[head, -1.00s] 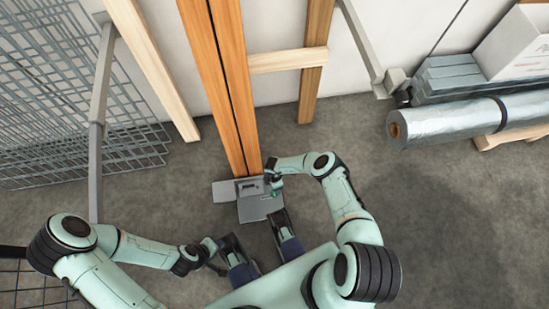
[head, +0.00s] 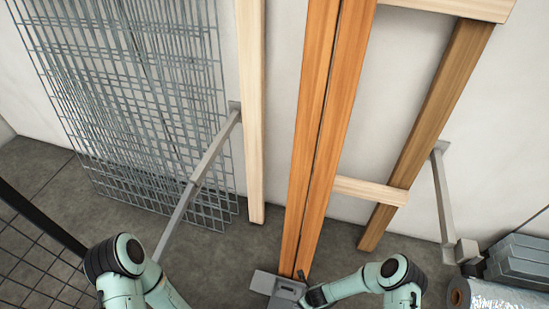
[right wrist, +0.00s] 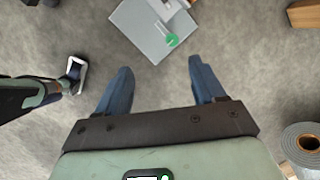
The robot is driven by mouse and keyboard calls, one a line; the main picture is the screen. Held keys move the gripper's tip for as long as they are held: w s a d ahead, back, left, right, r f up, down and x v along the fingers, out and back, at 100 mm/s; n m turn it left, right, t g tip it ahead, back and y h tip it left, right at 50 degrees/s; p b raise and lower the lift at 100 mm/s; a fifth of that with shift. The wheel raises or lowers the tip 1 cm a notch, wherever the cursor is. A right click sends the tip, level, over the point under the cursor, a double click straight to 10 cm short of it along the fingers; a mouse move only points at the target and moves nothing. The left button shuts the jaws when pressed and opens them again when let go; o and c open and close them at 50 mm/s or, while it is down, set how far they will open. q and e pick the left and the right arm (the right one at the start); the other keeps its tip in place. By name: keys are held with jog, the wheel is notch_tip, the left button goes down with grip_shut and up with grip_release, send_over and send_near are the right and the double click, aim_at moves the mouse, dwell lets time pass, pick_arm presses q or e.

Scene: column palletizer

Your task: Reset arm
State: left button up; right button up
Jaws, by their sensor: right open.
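In the head view my right arm reaches across the lower right edge, and its right gripper (head: 313,297) shows small and dark beside a grey plate (head: 278,284) at the foot of two orange posts (head: 328,120). I see nothing held in it; it is open. My left arm comes in at the lower left and leaves the frame, so its hand is hidden there. In the right wrist view my left gripper (right wrist: 76,74) shows at the left, over the floor. It looks dark with a pale rim, and its jaws are unclear.
Wire mesh panels (head: 135,100) lean on the wall at the left. A pale plank (head: 250,120) and a brown post (head: 430,130) flank the orange posts. A foil roll (head: 490,294) lies at the lower right. Bare floor (head: 50,210) shows at the left.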

pick_arm(q)
notch_tip(320, 180, up, 8)
jog(key=g+p, duration=0.1)
jog(key=p, duration=0.5)
jog(key=shift+s+d+f+p, duration=0.15)
jog(key=shift+s+d+p, duration=0.15)
jog(key=shift+d+p, duration=0.1)
pick_arm(e)
jog(key=s+r+n+g+y, duration=0.2)
jog(key=s+r+n+g, duration=0.1)
jog(key=s+r+n, duration=1.4)
notch_tip(320, 180, up, 4)
jog(key=n, duration=0.6)
jog(key=shift+s+a+n+y, duration=0.2)
jog(key=shift+s+n+y, duration=0.05)
jog(key=shift+n+y, duration=0.05)
jog(key=shift+f, duration=0.1)
